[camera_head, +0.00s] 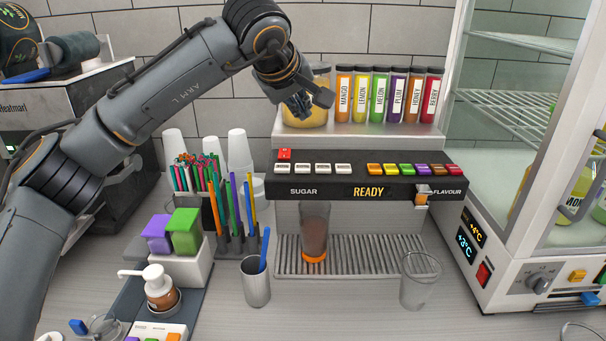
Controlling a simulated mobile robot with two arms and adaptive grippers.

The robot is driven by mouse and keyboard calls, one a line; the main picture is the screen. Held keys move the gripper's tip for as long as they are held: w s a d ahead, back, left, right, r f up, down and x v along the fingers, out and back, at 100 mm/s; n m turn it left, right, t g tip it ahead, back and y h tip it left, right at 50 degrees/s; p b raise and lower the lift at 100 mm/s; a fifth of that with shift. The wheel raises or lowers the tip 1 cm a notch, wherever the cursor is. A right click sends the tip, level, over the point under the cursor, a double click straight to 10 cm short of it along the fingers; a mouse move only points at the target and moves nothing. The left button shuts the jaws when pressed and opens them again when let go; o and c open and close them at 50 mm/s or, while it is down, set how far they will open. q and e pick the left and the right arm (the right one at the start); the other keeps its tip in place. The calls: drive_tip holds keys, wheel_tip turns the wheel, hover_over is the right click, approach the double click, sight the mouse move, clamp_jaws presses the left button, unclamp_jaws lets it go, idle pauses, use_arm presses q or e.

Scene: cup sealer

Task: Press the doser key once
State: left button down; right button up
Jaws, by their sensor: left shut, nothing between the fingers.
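The doser (345,190) is a dark panel at the middle, with "SUGAR", "READY" and "FLAVOUR" on its front. White keys (313,169) line its left part, with a red key (284,154) above them. Coloured keys (407,169) line its right part. A clear cup with brown contents (314,232) stands under the doser on the ribbed drip tray (372,262). My left gripper (311,106) is shut and empty, above and behind the white keys and apart from them. It partly hides a yellow-filled jar (319,82). My right gripper is out of view.
Labelled flavour tubes (388,95) stand on the shelf behind the doser. A straw holder (237,243), a metal cup with a blue spoon (256,281) and a pump bottle (159,285) are to the left. An empty glass (419,279) and a glass-fronted cabinet (520,245) are right.

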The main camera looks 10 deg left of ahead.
use_arm(q)
drive_tip(key=shift+s+r, duration=0.1)
drive_tip(key=b, duration=0.6)
hover_over(301, 169)
wheel_tip(301, 169, down, 8)
drive_tip(key=shift+r, duration=0.1)
drive_tip(key=shift+f+b, duration=0.35)
drive_tip(key=shift+f, duration=0.2)
drive_tip(key=shift+f, duration=0.15)
idle(0.7)
drive_tip(key=shift+f+b, duration=0.3)
drive_tip(key=shift+b, duration=0.05)
drive_tip(key=shift+f+b, duration=0.35)
drive_tip(key=shift+f, duration=0.15)
idle(0.5)
drive_tip(key=shift+r, duration=0.15)
drive_tip(key=shift+r+p, duration=0.7)
drive_tip(key=shift+r, duration=0.1)
